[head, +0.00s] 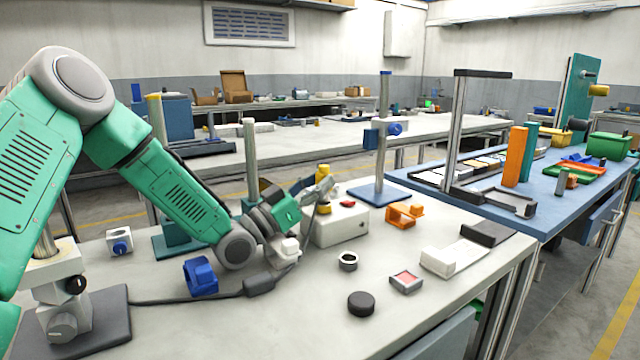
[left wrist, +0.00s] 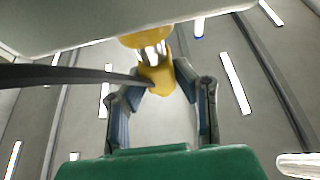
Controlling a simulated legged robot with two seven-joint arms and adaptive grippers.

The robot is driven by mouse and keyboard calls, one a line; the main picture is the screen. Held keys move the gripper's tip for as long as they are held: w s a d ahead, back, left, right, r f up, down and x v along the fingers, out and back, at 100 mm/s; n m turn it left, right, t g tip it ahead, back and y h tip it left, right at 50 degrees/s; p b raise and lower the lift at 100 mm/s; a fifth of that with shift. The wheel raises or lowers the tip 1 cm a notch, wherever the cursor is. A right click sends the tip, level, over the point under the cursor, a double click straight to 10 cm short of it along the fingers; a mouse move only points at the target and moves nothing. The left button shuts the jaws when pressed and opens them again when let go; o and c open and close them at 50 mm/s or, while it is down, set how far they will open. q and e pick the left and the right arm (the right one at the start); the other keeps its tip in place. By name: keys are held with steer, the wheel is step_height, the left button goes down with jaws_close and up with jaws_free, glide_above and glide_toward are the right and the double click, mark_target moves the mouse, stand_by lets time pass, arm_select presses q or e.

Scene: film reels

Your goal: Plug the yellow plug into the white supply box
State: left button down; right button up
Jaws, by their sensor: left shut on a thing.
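The white supply box (head: 340,228) stands on the pale bench, with a red button on top. A yellow collar (head: 323,208) sits on its top; in the left wrist view the collar (left wrist: 143,40) lies against a pale surface. The yellow plug (head: 323,170) is above it, and in the left wrist view the plug (left wrist: 158,80) shows bare metal pins facing the collar. I cannot tell whether the pin tips are inside. My left gripper (head: 322,189) is shut on the plug, its two fingers (left wrist: 165,85) on either side. My right gripper is not in view.
A black cable runs from a grey inline block (head: 259,285) towards my left gripper. Nearby are a blue clamp (head: 200,277), an orange bracket (head: 404,215), a metal ring (head: 348,262), a black puck (head: 361,304) and a red-topped square (head: 406,282).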

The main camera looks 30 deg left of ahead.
arm_select(q)
steer(key=shift+s+f, duration=0.1)
steer(key=shift+f, duration=0.55)
steer(key=c, duration=1.2)
jaws_free()
steer(key=shift+f, duration=0.1)
steer(key=shift+r, duration=0.4)
step_height(320, 180, up, 10)
steer(key=shift+r, duration=0.2)
